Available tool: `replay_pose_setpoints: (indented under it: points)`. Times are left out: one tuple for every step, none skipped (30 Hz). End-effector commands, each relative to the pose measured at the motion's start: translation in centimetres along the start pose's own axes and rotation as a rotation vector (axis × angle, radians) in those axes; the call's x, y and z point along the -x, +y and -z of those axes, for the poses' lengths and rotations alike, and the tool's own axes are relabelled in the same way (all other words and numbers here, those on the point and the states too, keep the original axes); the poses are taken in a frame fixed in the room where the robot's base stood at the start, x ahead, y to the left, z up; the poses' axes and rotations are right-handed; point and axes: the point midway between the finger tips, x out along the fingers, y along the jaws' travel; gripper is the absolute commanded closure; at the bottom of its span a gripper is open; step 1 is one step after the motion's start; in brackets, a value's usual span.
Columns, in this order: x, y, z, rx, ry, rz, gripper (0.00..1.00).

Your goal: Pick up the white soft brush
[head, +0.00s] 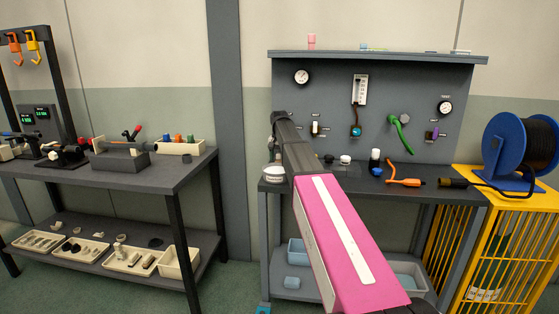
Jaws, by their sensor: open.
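I cannot pick out the white soft brush for certain. A small white and dark item (315,128) is on the panel above. Each is too small to name as the brush. My arm, with a pink link and a dark link beyond it, reaches up across the right bench and hides part of its top and panel. No fingers of my gripper can be made out.
The right workbench (445,190) holds an orange tool (405,182). Its back panel (430,80) carries gauges and a green handle (400,133). A blue cable reel (520,140) stands on a yellow cage (510,205). A second bench (175,175) with trays below stands left.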

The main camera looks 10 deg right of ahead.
Motion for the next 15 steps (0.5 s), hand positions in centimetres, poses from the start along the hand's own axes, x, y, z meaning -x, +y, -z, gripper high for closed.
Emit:
replay_pose_setpoints:
  points:
    - [-0.01, -0.01, 0.01, 0.000, 0.000, 0.000, 0.36]
    - [0.00, -0.01, 0.01, 0.000, 0.001, 0.000, 0.36]
    - [0.01, -0.01, 0.01, 0.000, 0.000, 0.000, 0.36]
    - [0.02, -0.01, 0.02, 0.000, 0.000, 0.000, 0.36]
    - [0.02, -0.01, 0.01, 0.000, 0.000, 0.000, 0.39]
    - [0.02, -0.02, 0.01, 0.000, 0.000, 0.000, 0.52]
    - [0.02, -0.02, 0.01, 0.000, 0.000, 0.000, 0.62]
    - [0.02, -0.02, 0.01, 0.000, 0.000, 0.000, 0.72]
    - [0.02, -0.02, 0.01, 0.000, 0.000, 0.000, 0.85]
    - [0.02, -0.02, 0.01, 0.000, 0.000, 0.000, 0.92]
    - [0.02, -0.02, 0.01, 0.000, 0.000, 0.000, 0.92]
    - [0.04, -0.02, 0.01, 0.000, 0.000, 0.000, 0.93]
    - [0.04, -0.02, 0.01, 0.000, 0.000, 0.000, 0.93]
    - [0.04, -0.02, 0.01, 0.000, 0.000, 0.000, 0.93]
    - [0.04, -0.02, 0.01, 0.000, 0.000, 0.000, 0.93]
